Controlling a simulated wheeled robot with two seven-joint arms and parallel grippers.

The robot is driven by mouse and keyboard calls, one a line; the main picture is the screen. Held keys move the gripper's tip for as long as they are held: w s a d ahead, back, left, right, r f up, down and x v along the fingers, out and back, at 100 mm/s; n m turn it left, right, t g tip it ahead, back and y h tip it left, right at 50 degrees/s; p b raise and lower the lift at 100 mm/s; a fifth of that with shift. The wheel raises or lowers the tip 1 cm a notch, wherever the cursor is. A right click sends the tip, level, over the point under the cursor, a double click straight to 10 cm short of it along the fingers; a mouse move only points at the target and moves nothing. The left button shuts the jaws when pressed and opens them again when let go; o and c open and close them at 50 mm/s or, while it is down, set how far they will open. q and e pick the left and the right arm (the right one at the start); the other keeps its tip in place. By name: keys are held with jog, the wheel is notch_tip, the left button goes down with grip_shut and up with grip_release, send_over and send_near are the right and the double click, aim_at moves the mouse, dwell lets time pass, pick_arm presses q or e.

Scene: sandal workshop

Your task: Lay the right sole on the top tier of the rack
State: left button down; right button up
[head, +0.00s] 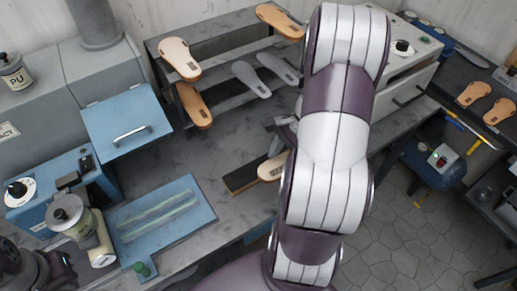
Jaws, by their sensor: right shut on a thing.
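The grey rack (222,62) stands at the back of the bench. A tan sole (180,60) and another tan sole (279,21) lie at its upper left and upper back. Two grey soles (250,79) lie on a lower tier, and a brown sole (194,106) is at lower left. A tan sole (269,169) shows beside a dark board (242,177), partly behind my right arm. Part of my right gripper (284,128) shows just above that sole; its fingertips and grip are hidden. My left gripper (48,272) is at the bottom left corner, its jaws unclear.
A blue press with an open lid (125,125) and a blue mat (162,218) are on the left, with a pot (72,215) and a green-capped bottle (141,269). Two tan soles (486,103) lie on a bench at far right. My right arm covers the middle.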

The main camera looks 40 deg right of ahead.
jog(key=w+a+f+p, duration=0.1)
jog(key=w+a+f, duration=0.2)
jog(key=w, duration=0.1)
send_over(245, 175)
jog(key=d, duration=0.2)
jog(key=x, duration=0.1)
jog(key=p+x, duration=0.1)
jog(key=x, duration=0.1)
jog(key=shift+s+d, duration=0.2)
jog(key=shift+d, duration=0.1)
notch_tip(245, 175, down, 4)
jog(key=shift+s+a+r+p, duration=0.1)
jog(key=shift+a+r+p, duration=0.05)
jog(key=shift+p, duration=0.25)
jog(key=shift+f, duration=0.45)
jog(key=o, duration=1.1)
jog(key=shift+r, duration=0.1)
